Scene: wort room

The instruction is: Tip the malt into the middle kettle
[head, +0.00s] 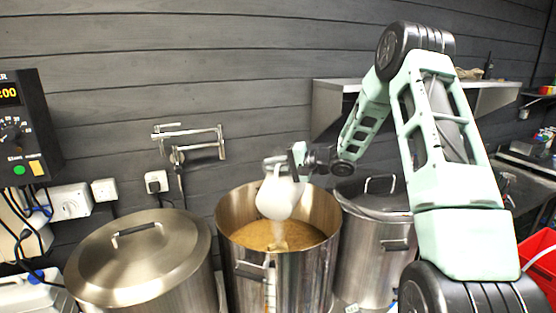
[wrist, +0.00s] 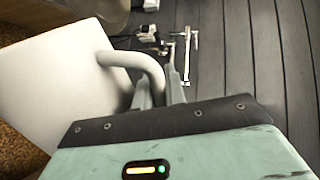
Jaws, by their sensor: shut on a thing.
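The middle kettle (head: 275,268) is an open steel pot with a brown, grainy surface (head: 250,236) inside. A white jug (head: 277,196) is tilted over its opening, mouth downward. A pale streak of material shows between the jug and the brown surface. My gripper (head: 280,165) is shut on the jug's handle, above the kettle. In the wrist view, the jug (wrist: 50,85) fills the left side and its curved handle (wrist: 130,62) runs between the fingers (wrist: 158,88). The inside of the jug is hidden.
A lidded kettle (head: 140,255) stands to the left and another lidded kettle (head: 375,235) to the right, close to the middle one. A wall bracket (head: 190,140) and a shelf (head: 480,98) are behind. A control box (head: 25,125) hangs at left. A red crate (head: 540,260) is at right.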

